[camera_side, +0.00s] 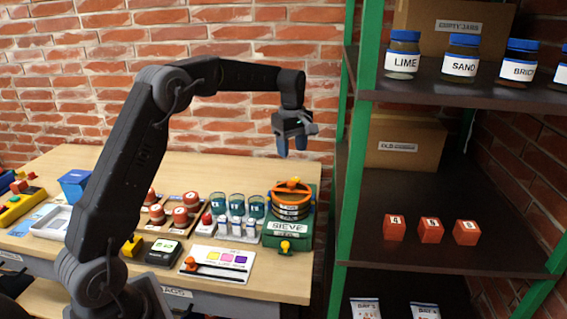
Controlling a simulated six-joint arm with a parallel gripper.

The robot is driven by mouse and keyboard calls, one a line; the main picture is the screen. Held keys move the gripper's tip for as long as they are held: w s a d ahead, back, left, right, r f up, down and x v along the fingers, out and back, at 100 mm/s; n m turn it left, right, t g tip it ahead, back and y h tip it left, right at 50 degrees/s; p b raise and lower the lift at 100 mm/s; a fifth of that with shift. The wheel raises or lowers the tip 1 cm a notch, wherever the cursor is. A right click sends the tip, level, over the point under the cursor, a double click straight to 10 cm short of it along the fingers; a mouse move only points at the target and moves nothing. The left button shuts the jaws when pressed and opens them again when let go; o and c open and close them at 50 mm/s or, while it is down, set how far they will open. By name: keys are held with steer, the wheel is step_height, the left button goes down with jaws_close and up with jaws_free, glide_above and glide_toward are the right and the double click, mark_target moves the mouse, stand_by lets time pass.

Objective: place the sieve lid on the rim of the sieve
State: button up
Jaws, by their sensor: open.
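The sieve (291,208) is a round stack with dark bands and orange edges. It stands on a green base labelled SIEVE at the right end of the wooden table. An orange round piece with a raised grip, which looks like the sieve lid (293,186), lies on top of the stack. I cannot tell whether it sits fully flat on the rim.
Blue-green jars (237,205) and small white-labelled bottles stand just left of the sieve. Red-brown jars (181,217) are further left. A colour card (217,262) lies in front. A green-posted shelf (358,150) with jars, boxes and red blocks rises close on the right.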

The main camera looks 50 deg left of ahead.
steer(key=s+d+r+m+t, duration=0.1)
steer(key=s+d+r+m, duration=0.3)
steer(key=s+d, duration=0.25)
steer(key=s+d+r+m+t, duration=0.2)
steer(key=s+d+r+m, duration=0.3)
steer(key=s, duration=0.3)
steer(key=s+d+f+m+t, duration=0.1)
steer(key=s+d+m, duration=0.1)
steer(key=s, duration=0.3)
steer(key=s+d+f+m, duration=0.2)
steer(key=s+m, duration=0.2)
steer(key=s, duration=0.1)
steer(key=s+d+f+m+t, duration=0.1)
steer(key=s+d+f+m, duration=0.1)
steer(key=s, duration=0.4)
steer(key=shift+m+t, duration=0.3)
steer(key=shift+m, duration=0.2)
